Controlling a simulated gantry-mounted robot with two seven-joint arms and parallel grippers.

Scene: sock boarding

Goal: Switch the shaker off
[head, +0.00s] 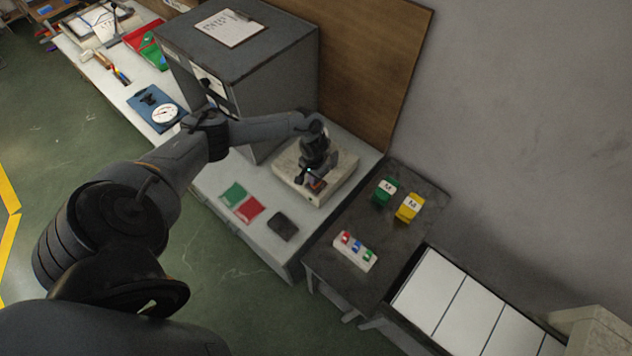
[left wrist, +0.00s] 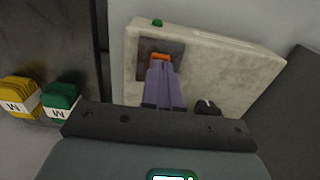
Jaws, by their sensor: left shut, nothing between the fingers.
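The shaker (head: 289,176) is a low beige box on the white bench, under my left gripper (head: 316,183). In the left wrist view the shaker (left wrist: 235,75) has a dark plate with an orange switch (left wrist: 160,58), a small green part (left wrist: 157,22) on its edge and a black knob (left wrist: 207,106). My left gripper (left wrist: 162,70) is shut and empty, its purple fingers pointing at the switch. The fingertips overlap the lower part of the switch; I cannot tell whether they touch it. The switch position is partly hidden. My right gripper is not in view.
A grey cabinet (head: 235,45) stands behind my left arm. Green and red packets (head: 241,202) and a dark block (head: 283,226) lie before the shaker. On the dark table to the right are green (head: 384,191) and yellow (head: 410,206) blocks and a white button box (head: 355,251).

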